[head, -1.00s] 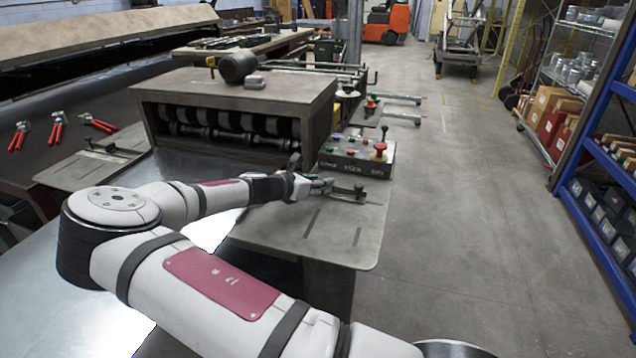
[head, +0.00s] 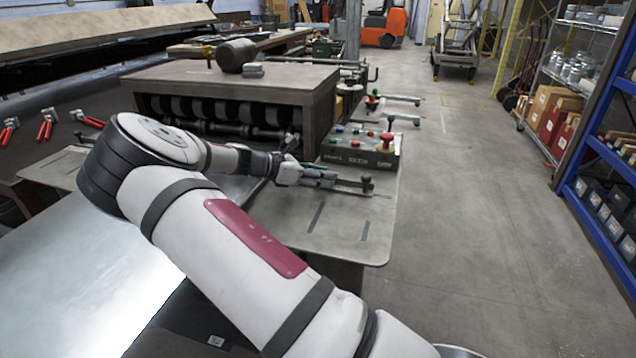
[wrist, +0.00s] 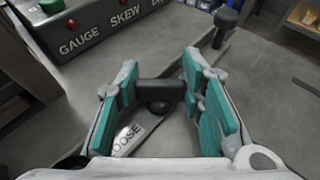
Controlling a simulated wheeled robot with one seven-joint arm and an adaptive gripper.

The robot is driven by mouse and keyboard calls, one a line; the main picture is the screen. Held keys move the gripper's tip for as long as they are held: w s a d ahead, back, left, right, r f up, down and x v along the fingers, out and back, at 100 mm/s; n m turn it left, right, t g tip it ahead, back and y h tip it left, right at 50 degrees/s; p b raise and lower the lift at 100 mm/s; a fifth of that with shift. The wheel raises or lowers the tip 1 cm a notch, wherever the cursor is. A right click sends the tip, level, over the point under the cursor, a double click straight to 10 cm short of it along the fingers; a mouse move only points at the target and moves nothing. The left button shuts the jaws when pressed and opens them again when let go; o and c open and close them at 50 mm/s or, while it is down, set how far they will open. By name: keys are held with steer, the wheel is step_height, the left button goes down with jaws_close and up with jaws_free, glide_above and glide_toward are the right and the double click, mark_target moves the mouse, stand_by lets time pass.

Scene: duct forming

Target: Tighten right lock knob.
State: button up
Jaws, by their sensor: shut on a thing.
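The right lock knob (wrist: 160,92) is a black T-shaped handle on a flat metal bar, between my gripper's teal pads in the wrist view. My gripper (wrist: 160,74) is shut on it, with a pad on each side. A label beneath it reads "OOSE", its start hidden by the left finger. In the head view my gripper (head: 322,175) is low over the right side plate (head: 340,222), at the near end of the bar; the held knob cannot be made out there. A second, round black knob (wrist: 226,18) stands upright farther along the bar, also seen in the head view (head: 367,183).
A control box (head: 360,150) with coloured buttons and a red mushroom button stands just beyond my gripper. The roller machine (head: 235,85) is behind it to the left. Red-handled tools lie on the left bench. The floor to the right is clear up to the blue shelf (head: 600,160).

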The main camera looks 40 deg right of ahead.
steer(key=m+g+b, duration=0.1)
steer(key=b, duration=0.1)
steer(key=m+g+y+b, duration=0.1)
steer(key=m+g+b, duration=0.1)
steer(key=m+g+y+b, duration=0.1)
steer(key=shift+w+d+f+m+g+b, duration=0.1)
steer(key=shift+w+f+m+g+b, duration=0.05)
steer(key=shift+f+m+g+b, duration=0.2)
steer(key=shift+r+m+g+y+b, duration=0.15)
steer(key=shift+m+g+y+b, duration=0.65)
steer(key=shift+m+b, duration=0.1)
steer(key=shift+r+m+g+y+b, duration=0.15)
steer(key=shift+m+g+y+b, duration=0.6)
steer(key=shift+m+b, duration=0.1)
steer(key=shift+r, duration=0.1)
steer(key=o, duration=1.2)
steer(key=shift+c, duration=0.2)
steer(key=shift+r, duration=0.1)
step_height(320, 180, up, 9)
steer(key=shift+r, duration=0.35)
steer(key=shift+s, duration=0.2)
